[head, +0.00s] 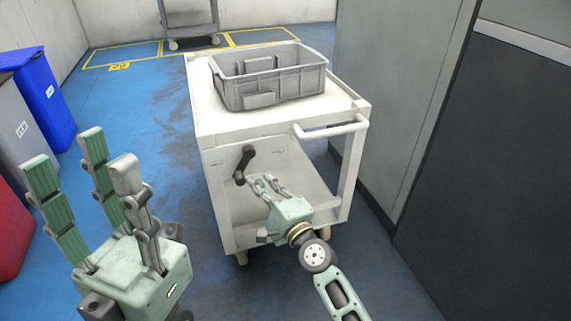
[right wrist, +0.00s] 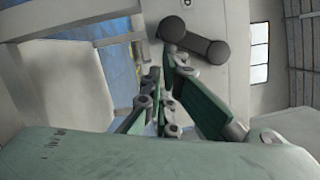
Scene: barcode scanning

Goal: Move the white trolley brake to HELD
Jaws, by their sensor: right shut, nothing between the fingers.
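The white trolley (head: 218,122) stands in the middle of the head view. Its black brake lever (head: 243,166) is on the panel facing me and slants from upper right to lower left. Small marks beside it are too small to read. In the right wrist view the dark lever (right wrist: 200,42) lies just beyond the fingertips. My right gripper (head: 262,180) is shut and empty, just below and right of the lever in the head view; contact cannot be told. My left gripper (head: 82,165) is open and empty, in the left foreground, away from the trolley.
A grey crate (head: 290,98) sits on the trolley top, behind the white push handle (head: 332,130). Grey cabinets (head: 395,110) stand close on the right. Blue (head: 50,100), grey and red (head: 12,230) bins line the left. Blue floor is open between bins and trolley.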

